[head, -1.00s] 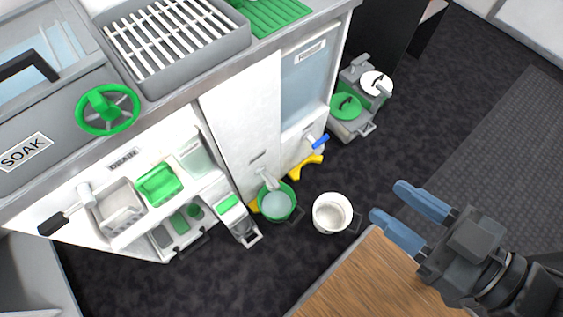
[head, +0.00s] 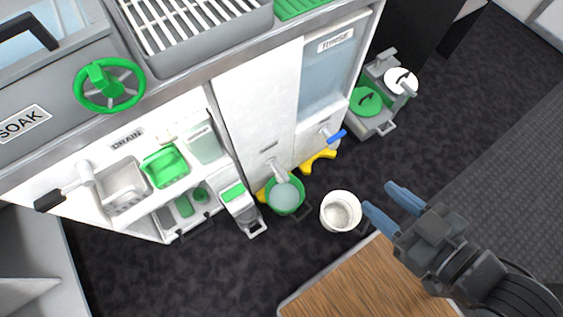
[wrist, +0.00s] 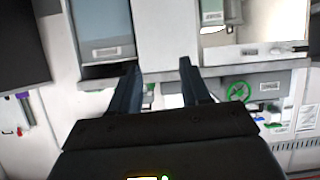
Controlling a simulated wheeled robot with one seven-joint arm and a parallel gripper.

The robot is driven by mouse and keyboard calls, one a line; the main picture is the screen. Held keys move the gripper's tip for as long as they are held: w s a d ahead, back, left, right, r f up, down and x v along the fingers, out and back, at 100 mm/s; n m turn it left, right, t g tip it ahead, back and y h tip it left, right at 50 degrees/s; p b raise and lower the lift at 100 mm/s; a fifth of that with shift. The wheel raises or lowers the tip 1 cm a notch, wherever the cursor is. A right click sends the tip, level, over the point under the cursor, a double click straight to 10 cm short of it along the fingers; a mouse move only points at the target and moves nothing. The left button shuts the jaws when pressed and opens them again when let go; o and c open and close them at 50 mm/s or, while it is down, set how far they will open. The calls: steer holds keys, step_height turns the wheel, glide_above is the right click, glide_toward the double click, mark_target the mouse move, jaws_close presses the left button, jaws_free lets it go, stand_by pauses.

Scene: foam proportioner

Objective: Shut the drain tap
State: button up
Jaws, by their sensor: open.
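The drain tap (head: 75,186), a pale tap with a black lever, sticks out at the far left of the white cabinet front in the head view, left of and below the DRAIN label (head: 126,138). Its lever points left, away from the body. My gripper (head: 391,208) is at the right of the head view, far from the tap. It is open and empty, with two blue fingers. In the wrist view my gripper (wrist: 160,66) faces the cabinet and other fittings. I cannot make out the drain tap there.
A green handwheel (head: 110,85) is above the tap. A blue-lever tap (head: 333,135) is below the RINSE label. Dark floor is free at the right.

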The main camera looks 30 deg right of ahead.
steer(key=w+d+f+g+b, duration=0.2)
steer(key=w+f+b, duration=0.15)
steer(key=f, duration=0.55)
steer(key=w+d+f+g+b, duration=0.15)
steer(key=w+f, duration=0.25)
steer(key=f, duration=0.4)
steer(key=g+b, duration=0.9)
steer(key=b, duration=0.5)
glide_above(282, 171)
steer(key=shift+m, duration=0.3)
steer(key=f, duration=1.8)
steer(key=shift+s+d+f, duration=0.2)
steer(key=shift+d+f, duration=0.05)
steer(key=shift+d, duration=0.1)
steer(key=shift+w+a+r, duration=0.2)
steer(key=shift+w+a, duration=0.15)
steer(key=shift+a, duration=0.05)
steer(key=shift+f+b, duration=1.9)
steer(key=shift+f, duration=1.95)
jaws_close()
